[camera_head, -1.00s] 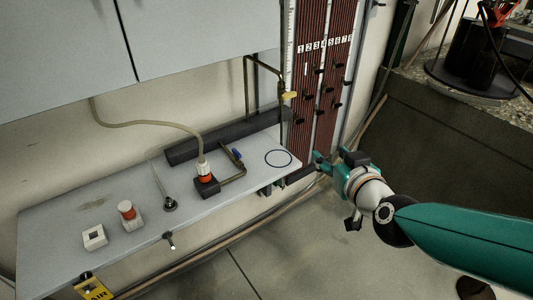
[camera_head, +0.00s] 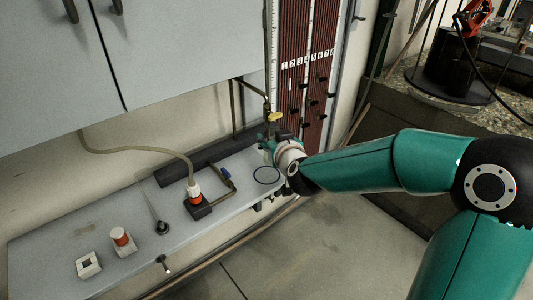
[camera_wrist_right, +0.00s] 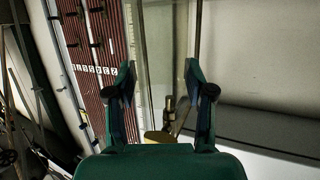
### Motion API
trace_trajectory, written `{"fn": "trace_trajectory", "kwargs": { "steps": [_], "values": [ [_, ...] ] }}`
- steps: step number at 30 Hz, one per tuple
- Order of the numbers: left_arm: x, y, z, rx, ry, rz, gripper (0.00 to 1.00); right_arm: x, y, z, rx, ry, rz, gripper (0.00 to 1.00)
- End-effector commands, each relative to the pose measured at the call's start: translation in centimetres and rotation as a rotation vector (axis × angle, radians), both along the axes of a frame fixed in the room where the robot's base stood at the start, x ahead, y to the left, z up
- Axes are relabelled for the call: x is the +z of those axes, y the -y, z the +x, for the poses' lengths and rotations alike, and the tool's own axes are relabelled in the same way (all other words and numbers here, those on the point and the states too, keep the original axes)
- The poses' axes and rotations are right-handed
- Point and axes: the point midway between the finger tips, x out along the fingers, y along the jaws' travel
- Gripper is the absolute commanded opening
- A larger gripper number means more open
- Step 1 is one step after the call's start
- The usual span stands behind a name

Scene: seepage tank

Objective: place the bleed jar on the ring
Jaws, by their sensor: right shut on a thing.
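The ring (camera_head: 267,175) is a thin dark circle on the right end of the grey bench, in the head view. My right gripper (camera_head: 268,142) is just above and right of it in the picture, by the bench's right end; its height over the bench is hard to judge. In the right wrist view the fingers of my right gripper (camera_wrist_right: 158,75) stand apart on either side of a pale, see-through shape, which I take for the bleed jar (camera_wrist_right: 153,85). Its outline is faint, and in the head view I cannot make it out. My left gripper is out of view.
The yellow-handled tap (camera_head: 276,117) and its pipe are close behind my right gripper. A black block with an orange-and-white bottle (camera_head: 194,194) and hose, and a bottle with an orange cap (camera_head: 121,237), stand left on the bench (camera_head: 45,243). The manometer board (camera_head: 303,90) is behind.

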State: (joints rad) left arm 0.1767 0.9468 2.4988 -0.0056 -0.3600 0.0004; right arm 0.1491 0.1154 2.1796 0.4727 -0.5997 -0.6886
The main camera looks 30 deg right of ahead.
Motion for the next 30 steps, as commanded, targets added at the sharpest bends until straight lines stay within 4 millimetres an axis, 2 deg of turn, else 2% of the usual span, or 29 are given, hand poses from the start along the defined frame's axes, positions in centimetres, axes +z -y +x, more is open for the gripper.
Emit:
{"fn": "trace_trajectory", "kwargs": {
  "steps": [1, 3, 4, 6, 13, 21, 30],
  "values": [
    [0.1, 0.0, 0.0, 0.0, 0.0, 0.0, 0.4, 0.0, -0.2, 1.2, 0.002, -0.001, 0.0, 0.14],
    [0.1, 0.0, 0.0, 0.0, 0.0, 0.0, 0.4, 0.0, -0.3, 2.4, 0.002, 0.0, 0.001, 0.14],
    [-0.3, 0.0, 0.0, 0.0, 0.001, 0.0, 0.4, -0.7, -0.3, 2.5, 0.001, -0.003, 0.0, 0.14],
    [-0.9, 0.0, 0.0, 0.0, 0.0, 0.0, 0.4, -1.7, -0.2, 2.3, 0.0, -0.002, 0.0, 0.14],
    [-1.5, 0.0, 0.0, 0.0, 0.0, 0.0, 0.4, -3.0, -0.2, 2.2, 0.001, -0.002, 0.0, 0.14],
    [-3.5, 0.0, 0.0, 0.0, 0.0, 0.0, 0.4, -7.0, -0.2, 2.4, 0.001, -0.001, 0.0, 0.14],
    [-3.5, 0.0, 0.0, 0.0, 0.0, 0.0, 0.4, -7.0, -0.3, 2.6, 0.002, 0.0, 0.001, 0.14]
  ]
}}
